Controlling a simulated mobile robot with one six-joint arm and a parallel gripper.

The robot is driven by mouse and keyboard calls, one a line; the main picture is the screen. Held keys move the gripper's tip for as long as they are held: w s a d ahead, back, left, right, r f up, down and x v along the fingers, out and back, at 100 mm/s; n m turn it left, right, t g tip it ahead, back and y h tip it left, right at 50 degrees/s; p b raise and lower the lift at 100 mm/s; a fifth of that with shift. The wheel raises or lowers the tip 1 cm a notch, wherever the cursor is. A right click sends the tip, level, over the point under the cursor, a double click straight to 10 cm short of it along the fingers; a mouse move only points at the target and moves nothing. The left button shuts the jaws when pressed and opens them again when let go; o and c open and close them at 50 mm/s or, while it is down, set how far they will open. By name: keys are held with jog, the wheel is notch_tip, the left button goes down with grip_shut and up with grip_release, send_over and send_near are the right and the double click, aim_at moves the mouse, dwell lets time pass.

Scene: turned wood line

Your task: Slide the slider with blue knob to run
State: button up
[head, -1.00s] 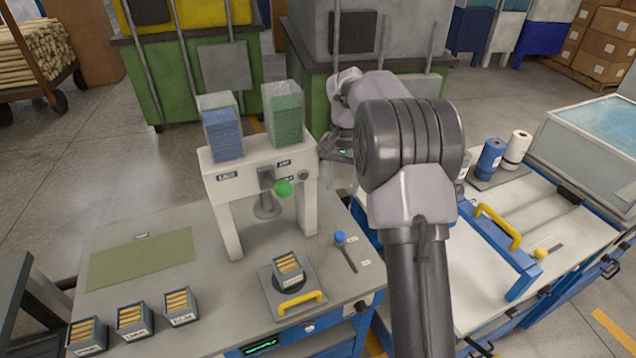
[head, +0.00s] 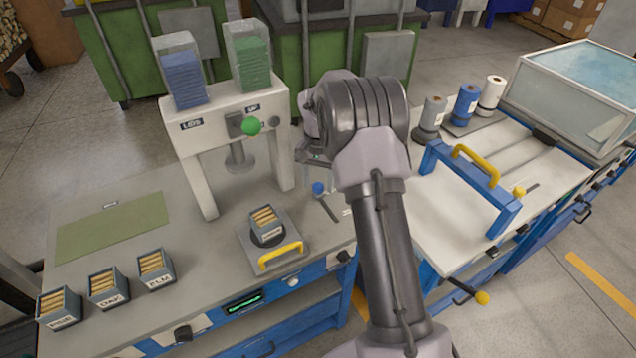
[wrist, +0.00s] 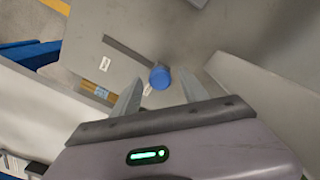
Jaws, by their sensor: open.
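The blue knob (head: 319,188) is at the far end of a dark slot (head: 330,208) on the right side of the grey press table. The wrist view shows the knob (wrist: 160,77) as round, with the slot (wrist: 125,57) running up and left from it. Small white labels (wrist: 104,63) lie beside the slot, too small to read. My gripper (wrist: 162,82) is open, one finger on each side of the knob in the wrist view. I cannot tell whether the fingertips are at the knob's height or above it. In the head view my arm partly hides the gripper.
A white press frame (head: 188,130) with a green knob (head: 251,126) stands left of my gripper. A plate with a yellow handle (head: 281,255) holds a small bin (head: 266,220). A blue frame with a yellow handle (head: 476,166) stands to the right.

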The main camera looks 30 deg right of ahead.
grip_shut()
dwell(1.4)
